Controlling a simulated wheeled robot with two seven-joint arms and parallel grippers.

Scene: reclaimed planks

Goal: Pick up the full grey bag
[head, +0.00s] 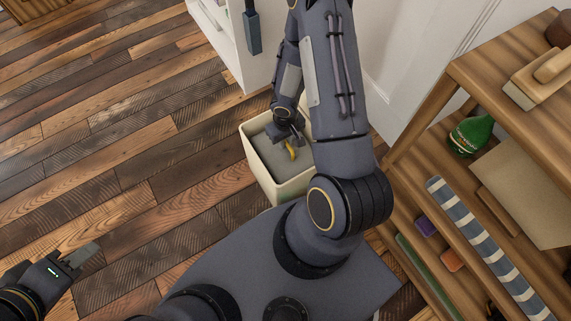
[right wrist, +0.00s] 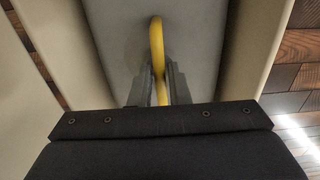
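The grey bag (head: 270,154) lines a cream bin (head: 264,177) on the floor near the middle of the head view. A yellow handle (head: 290,149) stands up from the bag, and it also shows in the right wrist view (right wrist: 158,60). My right gripper (head: 288,138) points down into the top of the bin. In the right wrist view its two fingers (right wrist: 158,82) lie close on both sides of the yellow handle and appear shut on it. What lies in the bag is hidden. My left gripper (head: 86,256) is far left, over bare floor, apart from the bin.
A wooden shelf unit (head: 423,113) stands at the right, holding a brush (head: 545,75), a green bottle (head: 472,134) and a striped roll (head: 490,250). A white cabinet (head: 228,40) is behind the bin. The plank floor at the left is clear.

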